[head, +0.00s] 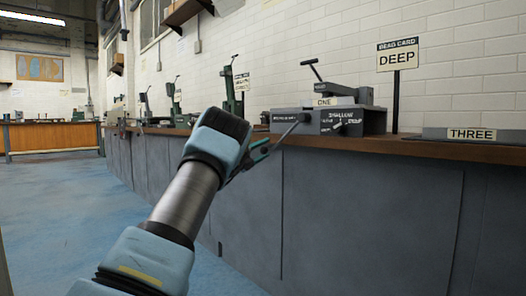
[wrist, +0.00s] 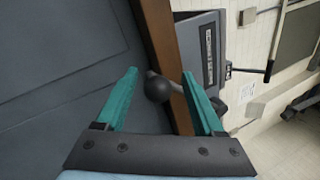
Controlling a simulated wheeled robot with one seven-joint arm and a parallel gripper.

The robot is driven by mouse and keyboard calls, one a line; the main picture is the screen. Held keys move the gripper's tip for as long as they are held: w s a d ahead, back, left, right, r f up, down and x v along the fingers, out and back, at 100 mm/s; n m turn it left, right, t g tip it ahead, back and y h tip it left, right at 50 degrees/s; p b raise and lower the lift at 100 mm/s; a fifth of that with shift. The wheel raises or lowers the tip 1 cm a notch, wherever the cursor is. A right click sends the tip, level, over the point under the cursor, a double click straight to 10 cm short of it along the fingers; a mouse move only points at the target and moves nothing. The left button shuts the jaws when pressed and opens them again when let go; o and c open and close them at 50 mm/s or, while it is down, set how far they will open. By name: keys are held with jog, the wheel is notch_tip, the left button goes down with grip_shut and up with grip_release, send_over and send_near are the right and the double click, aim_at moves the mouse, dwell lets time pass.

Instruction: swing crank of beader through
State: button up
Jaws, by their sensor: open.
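The beader (head: 352,120) is a dark grey machine on the bench, marked ONE, with white lettering including "SHALLOW" and "DEEP" on its front. Its grey body also shows in the wrist view (wrist: 196,32). A crank rod (head: 289,131) slants down and left from its front towards my gripper (head: 266,149). In the wrist view the crank's dark ball knob (wrist: 158,88) lies between the two teal fingers of my gripper (wrist: 160,73). The fingers are open, with a visible gap on both sides of the knob. A T-handled lever (head: 314,71) stands on top of the beader.
The wooden bench top (head: 410,149) has grey panels below. A "BEAD CARD DEEP" sign (head: 397,56) stands right of the beader, near a flat grey piece marked THREE (head: 471,134). Green machines (head: 236,92) line the bench to the left. Blue floor (head: 60,205) is clear at left.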

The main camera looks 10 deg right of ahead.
jog(key=p+v, duration=0.2)
jog(key=v, duration=0.8)
jog(key=shift+a+f, duration=0.15)
jog(key=shift+a, duration=0.2)
jog(key=shift+s, duration=0.1)
